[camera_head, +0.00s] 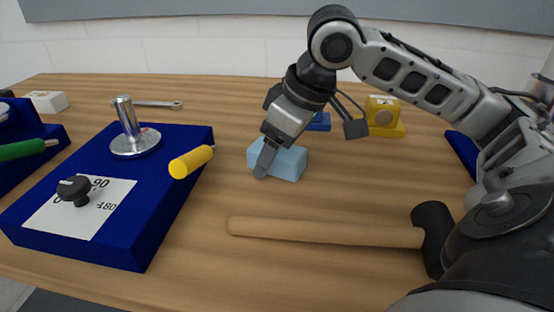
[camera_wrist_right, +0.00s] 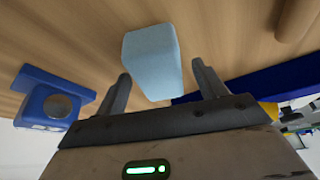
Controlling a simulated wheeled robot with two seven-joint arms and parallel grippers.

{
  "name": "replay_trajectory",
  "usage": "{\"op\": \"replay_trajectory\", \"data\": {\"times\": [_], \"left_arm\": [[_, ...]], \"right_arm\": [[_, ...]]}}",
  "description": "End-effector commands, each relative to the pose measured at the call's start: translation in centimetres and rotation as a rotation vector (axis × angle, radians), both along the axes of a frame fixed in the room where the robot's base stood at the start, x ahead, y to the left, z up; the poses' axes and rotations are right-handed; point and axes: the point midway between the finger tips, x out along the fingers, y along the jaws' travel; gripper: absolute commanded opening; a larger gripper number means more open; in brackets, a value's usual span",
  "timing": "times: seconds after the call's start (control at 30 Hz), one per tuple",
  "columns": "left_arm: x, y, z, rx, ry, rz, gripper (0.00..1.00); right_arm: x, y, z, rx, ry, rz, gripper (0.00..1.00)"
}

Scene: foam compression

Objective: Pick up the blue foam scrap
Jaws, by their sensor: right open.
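The blue foam scrap (camera_head: 288,163) is a light blue block lying on the wooden table near the middle of the head view. It also shows in the right wrist view (camera_wrist_right: 152,60), between and beyond the two fingers. My right gripper (camera_head: 308,150) is open, with its fingers spread on either side of the foam. One finger covers part of the foam's left side in the head view. I cannot tell whether either finger touches it. My left gripper is in neither view.
A hammer (camera_head: 325,231) lies in front of the foam. A dark blue fixture (camera_head: 168,218) with a yellow-handled tool (camera_head: 190,162) stands to the left. A yellow block (camera_head: 383,115) and a small blue piece (camera_head: 319,122) are behind. A wrench (camera_head: 160,104) lies at the back.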

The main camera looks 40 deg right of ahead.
Motion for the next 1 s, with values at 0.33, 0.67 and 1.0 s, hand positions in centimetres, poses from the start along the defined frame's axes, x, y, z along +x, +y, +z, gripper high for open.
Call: {"op": "replay_trajectory", "data": {"times": [0.33, 0.67, 1.0], "left_arm": [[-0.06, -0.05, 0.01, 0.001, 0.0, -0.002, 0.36], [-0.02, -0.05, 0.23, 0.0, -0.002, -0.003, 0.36], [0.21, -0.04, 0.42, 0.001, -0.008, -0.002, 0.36]], "right_arm": [[0.07, 0.02, -0.14, 0.0, -0.001, 0.0, 0.71], [0.04, -0.01, -0.5, -0.002, 0.0, 0.001, 0.71], [0.06, 0.02, -0.63, 0.0, -0.001, 0.001, 0.71]]}}
